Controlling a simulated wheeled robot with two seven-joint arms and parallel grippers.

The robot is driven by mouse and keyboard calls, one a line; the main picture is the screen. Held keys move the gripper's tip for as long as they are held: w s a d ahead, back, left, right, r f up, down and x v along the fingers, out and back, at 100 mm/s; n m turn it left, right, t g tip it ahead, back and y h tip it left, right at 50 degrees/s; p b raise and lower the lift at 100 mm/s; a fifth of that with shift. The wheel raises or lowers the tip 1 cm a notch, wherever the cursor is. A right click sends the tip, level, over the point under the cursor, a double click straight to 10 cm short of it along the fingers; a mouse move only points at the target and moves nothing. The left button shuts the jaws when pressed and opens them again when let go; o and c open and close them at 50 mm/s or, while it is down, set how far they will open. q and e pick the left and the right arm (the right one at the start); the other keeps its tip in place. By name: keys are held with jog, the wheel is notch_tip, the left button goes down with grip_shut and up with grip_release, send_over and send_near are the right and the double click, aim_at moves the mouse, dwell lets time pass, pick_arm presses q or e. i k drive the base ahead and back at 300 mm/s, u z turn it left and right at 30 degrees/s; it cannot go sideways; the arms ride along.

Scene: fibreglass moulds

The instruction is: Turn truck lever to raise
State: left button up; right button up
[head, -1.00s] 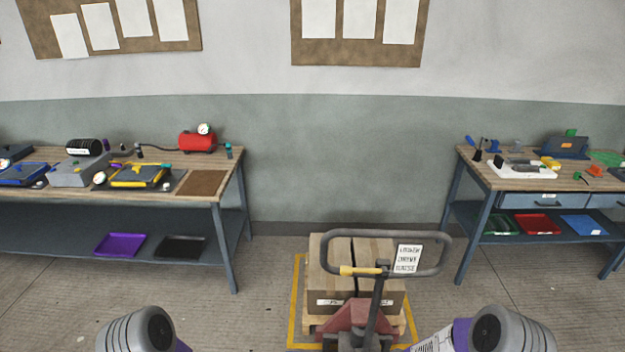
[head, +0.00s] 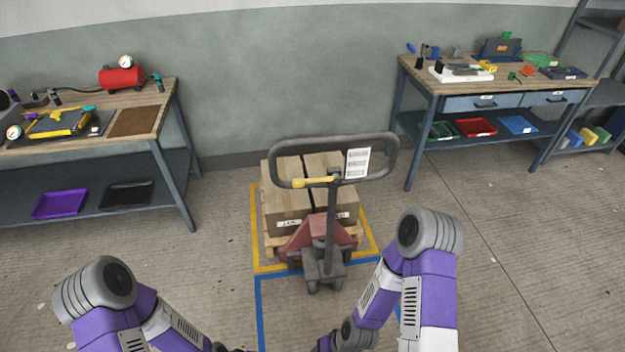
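The pallet truck (head: 322,240) stands in front of me with its dark loop handle (head: 392,160) upright. The yellow lever (head: 313,182) sits level on the left part of the handle's lower bar. A white label (head: 357,163) is on the handle's right side; its text is too small to read. The red truck body is at a wooden pallet (head: 272,241) that bears brown cartons (head: 287,195). Both of my arms reach in low, well short of the handle. My grippers are below the bottom edge, so neither is clearly seen.
Yellow and blue floor tape (head: 261,310) marks the area around the pallet and truck. A left workbench (head: 170,110) and a right workbench (head: 405,75) stand by the wall. A shelf rack (head: 590,95) is at the far right. The floor between is clear.

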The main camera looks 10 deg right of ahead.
aim_at(299, 182)
jog(key=k, duration=0.3)
jog(key=z, duration=0.65)
jog(key=i, duration=1.1)
jog(key=u, duration=0.6)
